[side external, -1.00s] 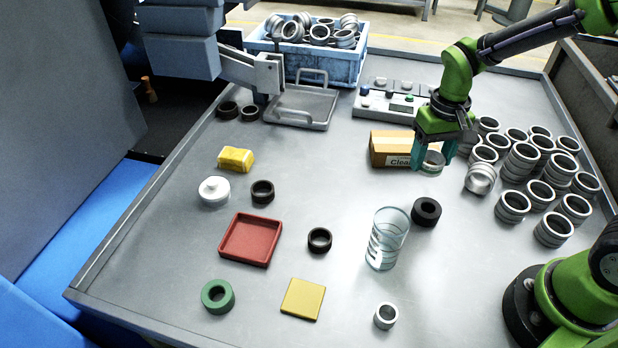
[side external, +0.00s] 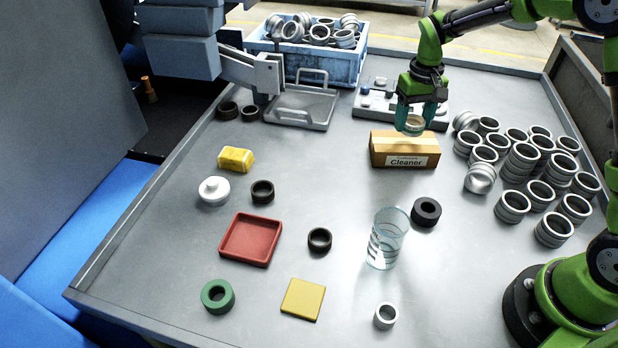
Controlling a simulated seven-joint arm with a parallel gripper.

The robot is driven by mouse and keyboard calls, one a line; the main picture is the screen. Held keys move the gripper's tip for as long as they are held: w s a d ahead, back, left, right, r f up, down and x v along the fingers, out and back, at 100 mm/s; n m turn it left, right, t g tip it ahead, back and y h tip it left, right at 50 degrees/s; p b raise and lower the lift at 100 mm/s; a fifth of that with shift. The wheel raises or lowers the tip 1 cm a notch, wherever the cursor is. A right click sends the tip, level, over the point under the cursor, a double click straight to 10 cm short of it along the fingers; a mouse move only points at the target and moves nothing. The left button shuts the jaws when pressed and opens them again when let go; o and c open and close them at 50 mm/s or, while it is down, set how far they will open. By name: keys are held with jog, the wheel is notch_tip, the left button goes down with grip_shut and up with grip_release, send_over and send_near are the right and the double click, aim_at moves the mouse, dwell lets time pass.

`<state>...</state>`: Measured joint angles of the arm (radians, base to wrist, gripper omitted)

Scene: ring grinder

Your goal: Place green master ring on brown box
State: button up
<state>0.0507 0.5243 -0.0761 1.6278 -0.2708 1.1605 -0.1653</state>
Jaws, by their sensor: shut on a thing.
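The green master ring (side external: 217,296) lies flat on the table at the front left, well away from my gripper. The brown box (side external: 391,158), labelled "Cleaner", stands on the table right of centre at the back. My gripper (side external: 414,123) points down just above the right part of the box's top. It is shut on a metallic, pale ring (side external: 412,125), partly hidden between the teal fingers. I cannot tell whether this ring touches the box top.
Several metal rings (side external: 540,195) stand in stacks at the right. A glass jar (side external: 387,238) and a black ring (side external: 426,212) stand in front of the box. A control panel (side external: 370,101) is behind it. A red tray (side external: 250,240) and yellow pad (side external: 303,299) lie at the front.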

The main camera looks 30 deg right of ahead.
aim_at(406, 141)
jog(key=shift+w, duration=0.55)
jog(key=shift+s+f, duration=0.1)
jog(key=shift+f, duration=1.7)
jog(key=shift+f, duration=0.15)
jog(key=o, duration=1.2)
jog(key=shift+c, duration=0.2)
